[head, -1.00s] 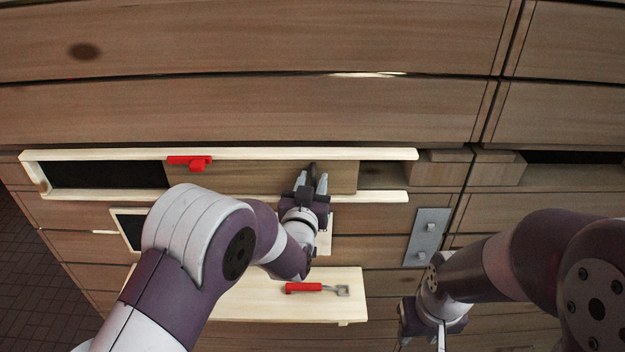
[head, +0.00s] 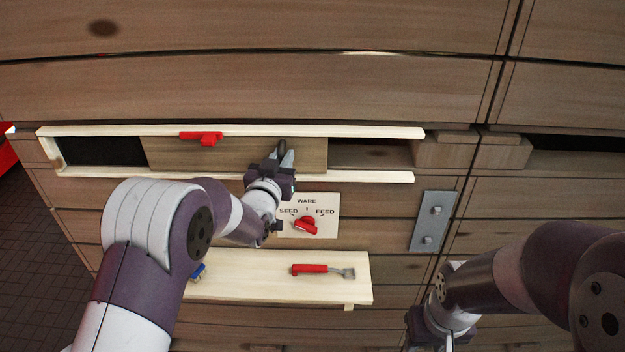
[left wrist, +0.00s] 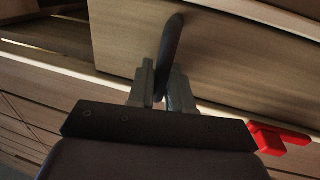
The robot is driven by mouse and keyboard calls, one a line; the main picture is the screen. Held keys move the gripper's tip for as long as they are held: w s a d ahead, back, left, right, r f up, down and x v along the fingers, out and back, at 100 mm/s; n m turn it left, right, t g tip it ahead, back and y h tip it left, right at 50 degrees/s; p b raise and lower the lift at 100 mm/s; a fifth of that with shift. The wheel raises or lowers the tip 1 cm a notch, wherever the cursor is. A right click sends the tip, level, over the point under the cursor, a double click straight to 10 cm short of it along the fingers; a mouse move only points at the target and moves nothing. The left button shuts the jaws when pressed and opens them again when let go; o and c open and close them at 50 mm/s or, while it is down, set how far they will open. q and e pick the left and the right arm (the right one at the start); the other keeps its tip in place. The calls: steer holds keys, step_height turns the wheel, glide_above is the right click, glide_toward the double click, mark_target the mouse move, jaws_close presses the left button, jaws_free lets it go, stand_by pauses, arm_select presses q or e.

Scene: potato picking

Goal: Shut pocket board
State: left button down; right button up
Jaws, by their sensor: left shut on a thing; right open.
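The pocket board (head: 220,154) is a wooden panel between two pale rails (head: 240,174). A black opening (head: 100,151) shows to its left and a dark gap (head: 365,154) to its right. My left gripper (head: 283,160) is shut on the board's dark upright handle (head: 282,146), near the board's right end. In the left wrist view the handle (left wrist: 171,45) stands between the two grey fingers of the left gripper (left wrist: 163,82). A red latch (head: 203,138) sits at the upper rail. My right gripper (head: 442,340) is open and empty low at the right, partly cut off.
Below is a dial plate (head: 325,212) marked SEED, WARE and FEED with a red knob (head: 306,226). A pale shelf (head: 250,285) holds a red-handled tool (head: 318,269). A grey metal plate (head: 431,222) with two bolts is at the right. A red object (head: 6,150) shows at the left edge.

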arm_select(q)
steer(key=a+b, duration=0.1)
steer(key=a, duration=0.9)
steer(key=shift+f+b, duration=0.15)
steer(key=shift+b, duration=0.2)
steer(key=a, duration=0.7)
steer(key=a+p, duration=0.1)
steer(key=a, duration=0.6)
steer(key=shift+r, duration=0.2)
steer(key=shift+a, duration=0.55)
arm_select(e)
steer(key=shift+s+f, duration=0.35)
steer(key=shift+f, duration=0.3)
arm_select(q)
steer(key=shift+a+r, duration=0.1)
steer(key=c, duration=1.2)
jaws_free()
steer(key=shift+s+a, duration=0.1)
steer(key=shift+a, duration=0.1)
arm_select(e)
steer(key=shift+a, duration=0.15)
arm_select(q)
steer(key=shift+d, duration=0.15)
